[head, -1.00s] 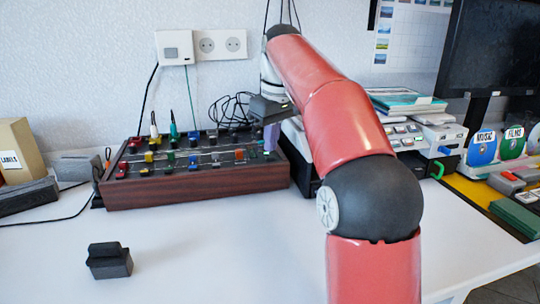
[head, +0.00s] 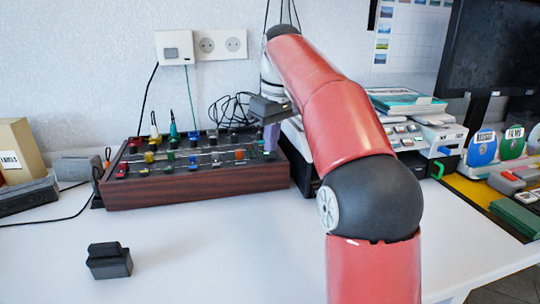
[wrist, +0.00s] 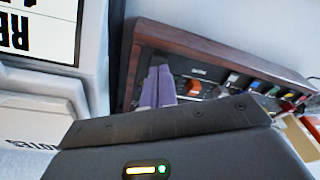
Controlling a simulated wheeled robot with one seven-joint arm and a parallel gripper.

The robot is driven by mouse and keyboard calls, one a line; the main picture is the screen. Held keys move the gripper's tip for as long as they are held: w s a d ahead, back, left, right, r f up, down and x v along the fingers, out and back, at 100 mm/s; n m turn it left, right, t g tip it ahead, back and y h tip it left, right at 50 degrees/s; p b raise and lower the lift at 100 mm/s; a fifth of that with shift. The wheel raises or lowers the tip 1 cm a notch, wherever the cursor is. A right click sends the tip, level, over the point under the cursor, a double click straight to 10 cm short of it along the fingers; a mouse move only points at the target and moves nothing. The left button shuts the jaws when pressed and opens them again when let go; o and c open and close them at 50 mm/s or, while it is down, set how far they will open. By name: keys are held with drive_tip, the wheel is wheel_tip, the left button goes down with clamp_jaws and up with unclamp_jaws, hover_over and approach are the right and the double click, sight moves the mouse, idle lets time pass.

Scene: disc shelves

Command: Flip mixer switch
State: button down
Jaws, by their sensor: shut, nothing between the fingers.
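The mixer (head: 200,188) is a wooden-sided box with coloured knobs and switches on its dark top, standing on the white table against the wall. It also shows in the wrist view (wrist: 215,50). My gripper (head: 271,136) has purple fingers, shut and empty, pointing down at the right end of the mixer panel. In the wrist view the purple fingers (wrist: 158,86) lie over the panel beside an orange-red switch (wrist: 193,88). Whether the fingertips touch the panel or a switch, I cannot tell.
A white machine (head: 405,132) stands close to the right of the mixer. A dark block (head: 109,262) sits on the table at front left. A cardboard box (head: 20,150) is at the far left. The table front is mostly clear.

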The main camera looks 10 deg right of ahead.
sight(271, 157)
drive_tip(key=shift+f+b, duration=0.6)
drive_tip(key=shift+f, duration=0.25)
idle(0.6)
drive_tip(key=shift+r, duration=0.1)
wheel_tip(271, 157, up, 5)
drive_tip(key=p, duration=0.5)
drive_tip(key=shift+p, duration=0.3)
drive_tip(key=shift+r, duration=0.9)
